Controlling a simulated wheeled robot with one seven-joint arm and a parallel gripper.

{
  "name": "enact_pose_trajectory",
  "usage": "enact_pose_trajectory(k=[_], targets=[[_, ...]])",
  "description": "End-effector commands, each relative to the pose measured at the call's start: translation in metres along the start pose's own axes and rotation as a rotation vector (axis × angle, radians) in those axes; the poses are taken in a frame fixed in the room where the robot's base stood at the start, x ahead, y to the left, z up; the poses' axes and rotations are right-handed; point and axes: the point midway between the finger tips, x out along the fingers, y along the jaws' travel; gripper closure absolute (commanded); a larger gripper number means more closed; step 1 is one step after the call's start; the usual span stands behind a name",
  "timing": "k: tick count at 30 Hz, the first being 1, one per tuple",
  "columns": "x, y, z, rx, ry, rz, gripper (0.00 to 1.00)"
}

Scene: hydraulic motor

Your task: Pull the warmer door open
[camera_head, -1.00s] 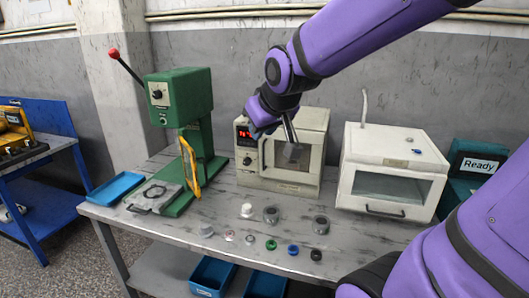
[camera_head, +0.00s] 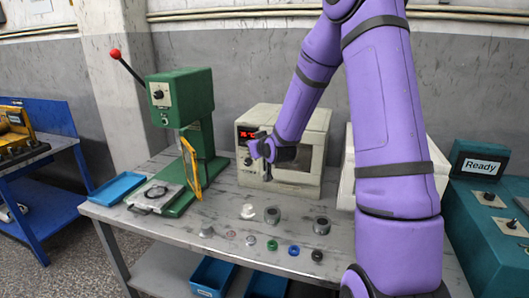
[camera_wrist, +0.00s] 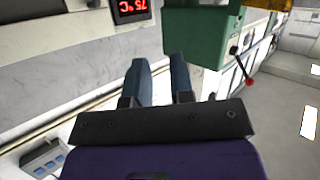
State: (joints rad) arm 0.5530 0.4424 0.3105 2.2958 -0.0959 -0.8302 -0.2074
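The warmer (camera_head: 320,125) is a beige box at the middle back of the table, with a red lit display (camera_head: 247,133) on its left front panel. Its door (camera_head: 300,172) has a window and looks shut. My gripper (camera_head: 262,160) is in front of the warmer's left front, by the control panel and the door's left edge. It covers that part, so I cannot make out the door handle or any contact with it. In the wrist view my gripper (camera_wrist: 162,85) has its two fingers apart with nothing seen between them. The warmer's display (camera_wrist: 131,9) appears upside down there.
A green press (camera_head: 182,105) with a yellow guard stands left of the warmer. A white box (camera_head: 347,175) on the right is mostly hidden by my arm. Several small parts, including a grey ring (camera_head: 321,226), lie in front. A blue tray (camera_head: 117,187) is at left.

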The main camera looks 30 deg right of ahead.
Motion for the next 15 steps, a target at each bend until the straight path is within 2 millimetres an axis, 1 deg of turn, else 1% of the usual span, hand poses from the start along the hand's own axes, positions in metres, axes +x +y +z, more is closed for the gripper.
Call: enact_pose_trajectory(k=[1, 6, 9, 12, 15], targets=[[0.009, 0.008, 0.014, 0.018, 0.021, 0.013, 0.78], [0.032, 0.03, 0.045, 0.066, 0.129, 0.066, 0.78], [0.04, 0.043, 0.064, 0.095, 0.187, 0.101, 0.78], [0.044, 0.053, 0.079, 0.116, 0.237, 0.136, 0.78], [0.046, 0.06, 0.088, 0.133, 0.273, 0.161, 0.78]])
